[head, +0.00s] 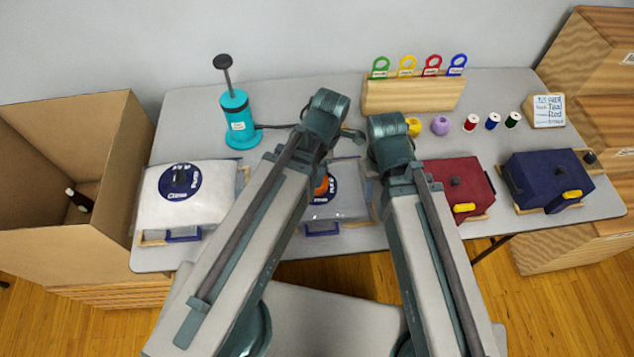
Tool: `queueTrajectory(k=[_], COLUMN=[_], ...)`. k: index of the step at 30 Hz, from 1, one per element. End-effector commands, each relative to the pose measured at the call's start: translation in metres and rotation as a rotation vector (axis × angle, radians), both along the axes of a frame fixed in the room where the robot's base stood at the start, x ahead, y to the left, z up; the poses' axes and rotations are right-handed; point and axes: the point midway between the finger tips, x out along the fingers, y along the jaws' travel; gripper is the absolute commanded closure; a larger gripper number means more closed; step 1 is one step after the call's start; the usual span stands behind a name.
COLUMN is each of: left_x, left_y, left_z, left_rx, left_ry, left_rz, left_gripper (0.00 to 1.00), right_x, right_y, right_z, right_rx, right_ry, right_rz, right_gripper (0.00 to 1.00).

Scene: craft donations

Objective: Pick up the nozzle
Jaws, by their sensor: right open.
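A teal hand pump (240,122) with a black plunger handle stands upright at the back left of the table. A thin dark hose (275,127) runs from it to the right and passes behind my left arm. I cannot make out the nozzle; the hose's far end is hidden by my arms. My right gripper (353,135) shows only in small part, between the two arms near the middle of the table. It is open, and I see nothing held in it. My left gripper is hidden behind my arm links.
On the table (300,85) are a white case (210,212), a partly hidden case (345,207), a red case (455,180) and a blue case (540,170). Behind stand a wooden rack (410,97) with coloured tags, and thread spools (471,122). A cardboard box (110,125) is left.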

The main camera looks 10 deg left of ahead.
Motion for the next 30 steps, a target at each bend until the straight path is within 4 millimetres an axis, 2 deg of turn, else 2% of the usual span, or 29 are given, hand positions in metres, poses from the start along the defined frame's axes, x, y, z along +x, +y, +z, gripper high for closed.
queueTrajectory(k=[5, 15, 17, 30], left_x=[0.0000, 0.0000, 0.0000, 0.0004], left_y=[0.0001, -0.0001, -0.0001, 0.0012], left_z=[0.0011, 0.0011, 0.0011, 0.0034], left_rx=[0.000, 0.000, 0.000, 0.000], left_ry=[0.000, 0.000, 0.000, 0.000], left_rz=[0.000, 0.000, 0.000, 0.000], left_gripper=[0.32, 0.91, 1.00, 1.00], right_x=[0.0000, 0.0000, 0.0000, 0.0000], right_y=[0.0000, 0.0000, 0.0000, 0.0000], right_z=[0.0011, 0.0011, 0.0011, 0.0034], right_rx=[0.000, 0.000, 0.000, 0.000], right_ry=[0.000, 0.000, 0.000, 0.000], right_rz=[0.000, 0.000, 0.000, 0.000], right_gripper=[0.50, 0.50, 0.50, 0.50])
